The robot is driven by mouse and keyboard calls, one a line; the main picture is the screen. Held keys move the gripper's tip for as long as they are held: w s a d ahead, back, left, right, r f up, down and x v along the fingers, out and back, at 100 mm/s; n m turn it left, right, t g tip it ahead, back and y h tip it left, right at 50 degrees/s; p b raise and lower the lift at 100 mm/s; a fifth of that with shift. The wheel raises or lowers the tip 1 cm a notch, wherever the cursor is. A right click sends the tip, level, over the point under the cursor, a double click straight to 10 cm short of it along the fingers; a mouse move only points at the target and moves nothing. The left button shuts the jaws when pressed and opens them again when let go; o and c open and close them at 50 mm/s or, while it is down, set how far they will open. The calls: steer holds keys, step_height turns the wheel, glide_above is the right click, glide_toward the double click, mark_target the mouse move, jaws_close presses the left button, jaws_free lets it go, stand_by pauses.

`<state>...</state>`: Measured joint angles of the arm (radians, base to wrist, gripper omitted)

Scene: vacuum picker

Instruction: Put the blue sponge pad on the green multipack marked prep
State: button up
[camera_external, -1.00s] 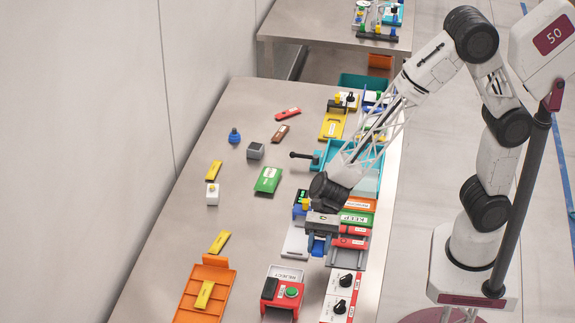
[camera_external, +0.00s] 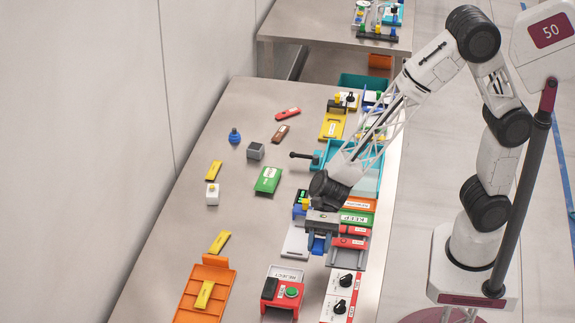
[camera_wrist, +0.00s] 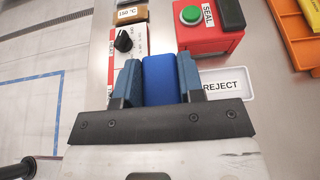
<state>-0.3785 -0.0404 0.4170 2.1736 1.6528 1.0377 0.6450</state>
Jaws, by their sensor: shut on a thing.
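My gripper (camera_wrist: 160,85) is shut on the blue sponge pad (camera_wrist: 160,72), which sits upright between the two dark blue fingers in the wrist view. In the external view my gripper (camera_external: 318,243) hangs over the right part of the table, between a white plate and a grey tray; the pad is hard to make out there. The green multipack (camera_external: 268,180) lies flat on the table, left of and farther back than my gripper, with a white label too small to read. Nothing lies on top of it.
A red box with a green button (camera_external: 283,293) and a white REJECT plate (camera_wrist: 224,84) are near my gripper. A dial panel (camera_external: 341,296) stands at the front right. An orange tray (camera_external: 190,292) is at the front left. Table around the multipack is mostly clear.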

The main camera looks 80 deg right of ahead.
step_height(320, 180, up, 5)
steer(key=shift+f, duration=0.2)
steer(key=w+d+m+t+h, duration=0.1)
steer(key=w+d+m+t, duration=0.2)
steer(key=d, duration=1)
steer(key=w+d+m+t+h, duration=0.2)
steer(key=d+m+t, duration=0.1)
steer(key=d, duration=1)
steer(key=w+d+m+t+h, duration=0.1)
steer(key=w+d+m+t, duration=0.2)
steer(key=d, duration=1)
step_height(320, 180, down, 7)
steer(key=shift+t, duration=0.3)
glide_above(268, 176)
steer(key=shift+f, duration=0.7)
steer(key=shift+f, duration=0.1)
steer(key=shift+f, duration=1.65)
